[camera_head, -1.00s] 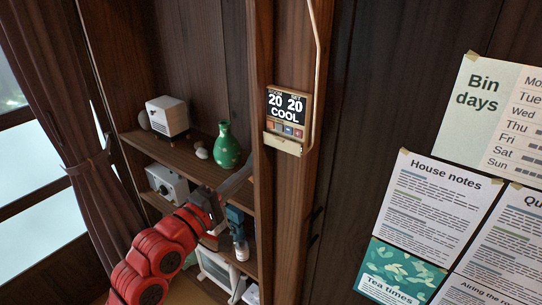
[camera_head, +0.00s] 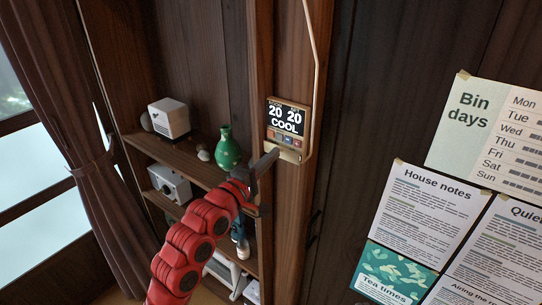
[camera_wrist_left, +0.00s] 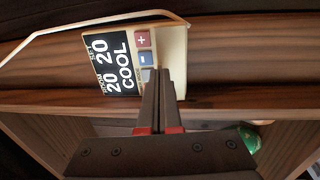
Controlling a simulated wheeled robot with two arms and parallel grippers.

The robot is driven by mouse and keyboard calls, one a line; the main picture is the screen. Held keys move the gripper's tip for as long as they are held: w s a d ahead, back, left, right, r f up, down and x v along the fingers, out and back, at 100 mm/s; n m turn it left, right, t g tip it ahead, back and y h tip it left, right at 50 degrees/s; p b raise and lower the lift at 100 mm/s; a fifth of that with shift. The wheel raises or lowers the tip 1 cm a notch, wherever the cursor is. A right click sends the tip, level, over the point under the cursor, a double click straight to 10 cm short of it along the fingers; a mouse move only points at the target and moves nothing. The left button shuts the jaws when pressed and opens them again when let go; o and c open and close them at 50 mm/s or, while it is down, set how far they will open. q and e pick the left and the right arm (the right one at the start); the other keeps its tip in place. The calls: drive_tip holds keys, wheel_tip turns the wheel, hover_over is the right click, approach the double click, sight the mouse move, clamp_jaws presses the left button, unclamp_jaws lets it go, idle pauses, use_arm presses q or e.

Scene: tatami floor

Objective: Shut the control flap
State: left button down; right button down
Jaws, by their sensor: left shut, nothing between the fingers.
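The control panel (camera_head: 288,118) is a small beige unit on a wooden post, with a dark display reading 20, 20 and COOL. Its row of small buttons is uncovered, and the beige control flap (camera_head: 288,154) hangs open at its lower edge. In the wrist view the panel (camera_wrist_left: 112,62) is turned sideways, with the flap (camera_wrist_left: 176,46) beside the red and blue buttons. My left gripper (camera_head: 274,152) is shut and empty, its tips at the flap's lower left. In the wrist view the tips (camera_wrist_left: 164,72) overlap the button and flap area; I cannot tell whether they touch. My right gripper is out of view.
A pale cable or conduit (camera_head: 317,80) runs down beside the panel. Shelves at left hold a green vase (camera_head: 228,148), a white box (camera_head: 169,118) and other items. Paper notices (camera_head: 428,212) hang on the dark wall at right.

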use_arm(q)
drive_tip(key=shift+w+d+r+p, duration=0.2)
drive_tip(key=shift+w+r+p, duration=0.15)
drive_tip(key=shift+p, duration=0.25)
drive_tip(key=shift+s+r+g, duration=0.1)
drive_tip(key=shift+g, duration=0.2)
drive_tip(key=shift+r, duration=0.1)
